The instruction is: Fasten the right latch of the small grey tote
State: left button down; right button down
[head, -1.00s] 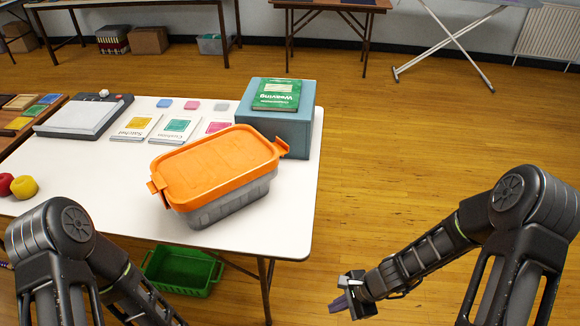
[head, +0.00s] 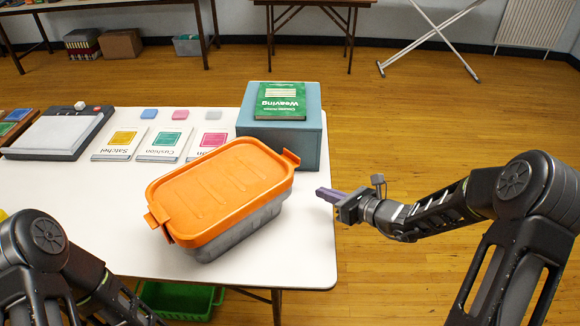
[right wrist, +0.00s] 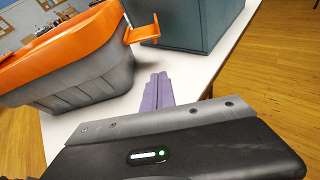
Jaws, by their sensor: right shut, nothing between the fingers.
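The small grey tote (head: 238,238) stands on the white table with its orange lid (head: 220,190) on top. Its right latch (head: 291,158) is an orange flap that sticks outward from the lid's end, away from the grey wall. The same latch shows in the right wrist view (right wrist: 142,32). The left latch (head: 151,219) also juts out. My right gripper (head: 322,194) is shut and empty, right of the tote and below the latch in the picture, apart from it. Its purple fingers (right wrist: 158,80) point toward the space beside the tote. My left gripper is out of view.
A teal box (head: 292,138) with a green Weaving book (head: 281,101) stands close behind the right latch. Pattern cards (head: 165,143) and a scale (head: 58,133) lie further left. The white table (head: 300,255) is clear right of the tote.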

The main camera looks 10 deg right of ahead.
aim_at(299, 193)
jog(key=shift+s+d, duration=0.1)
jog(key=shift+s, duration=0.05)
jog(key=p+x, duration=0.1)
jog(key=x, duration=0.9)
jog(key=shift+r, duration=0.15)
notch_tip(299, 193, up, 3)
jog(key=shift+d+f+p, duration=0.1)
jog(key=shift+f+p, duration=0.05)
jog(key=shift+p, duration=0.45)
jog(key=shift+r, duration=0.45)
jog(key=shift+d, duration=0.15)
